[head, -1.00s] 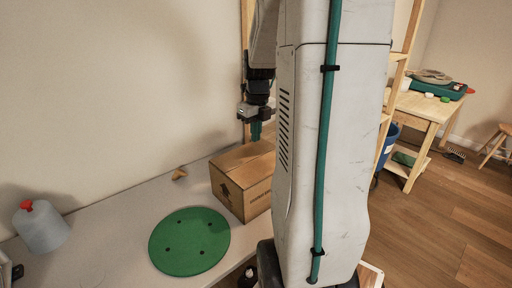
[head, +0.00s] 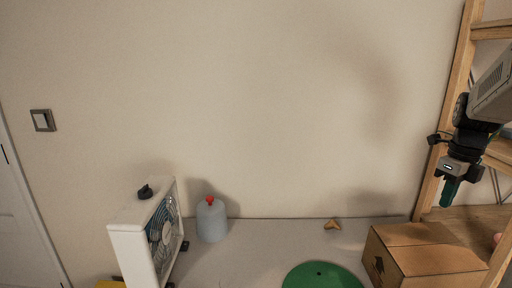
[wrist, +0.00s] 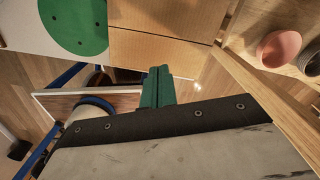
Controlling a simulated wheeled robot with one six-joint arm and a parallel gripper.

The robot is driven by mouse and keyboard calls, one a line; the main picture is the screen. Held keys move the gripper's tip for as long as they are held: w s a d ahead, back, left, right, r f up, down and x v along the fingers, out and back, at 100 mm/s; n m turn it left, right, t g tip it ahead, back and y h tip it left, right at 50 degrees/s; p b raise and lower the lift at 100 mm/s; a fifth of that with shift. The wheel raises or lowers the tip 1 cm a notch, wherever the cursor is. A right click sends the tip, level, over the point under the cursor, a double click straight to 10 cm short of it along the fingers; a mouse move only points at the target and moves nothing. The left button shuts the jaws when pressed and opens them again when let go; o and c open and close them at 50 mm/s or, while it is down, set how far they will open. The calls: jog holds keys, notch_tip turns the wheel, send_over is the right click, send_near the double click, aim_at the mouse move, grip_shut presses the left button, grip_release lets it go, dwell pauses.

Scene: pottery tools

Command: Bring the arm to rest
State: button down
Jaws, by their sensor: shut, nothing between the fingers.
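My gripper (head: 450,192) hangs at the right of the head view, fingers pointing down, above and beyond the cardboard box (head: 425,262). Its green fingers are together with nothing between them. In the wrist view the shut gripper (wrist: 158,75) shows in the middle, in front of the edge of the cardboard box (wrist: 165,48). I see no contact between the fingers and the box, though the wrist view does not settle the gap. My arm reaches in from the right edge of the head view, and most of it is out of frame.
A wooden shelf frame (head: 458,95) stands close to my gripper. A green disc (head: 318,276), a small wooden piece (head: 332,225), a grey jug with a red cap (head: 211,222) and a white fan (head: 140,240) are on the table. A pink bowl (wrist: 279,47) sits on a shelf.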

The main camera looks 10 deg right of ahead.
jog(key=s+a+n, duration=0.4)
jog(key=a+n, duration=0.6)
jog(key=n, duration=0.1)
jog(key=s+a+n, duration=0.4)
jog(key=a+n, duration=0.6)
jog(key=n, duration=0.1)
jog(key=s+a+n+t, duration=0.1)
jog(key=s+a+n, duration=0.3)
jog(key=a+n, duration=0.7)
jog(key=shift+s+r+n, duration=0.25)
jog(key=shift+s+n, duration=0.15)
jog(key=shift+n, duration=0.1)
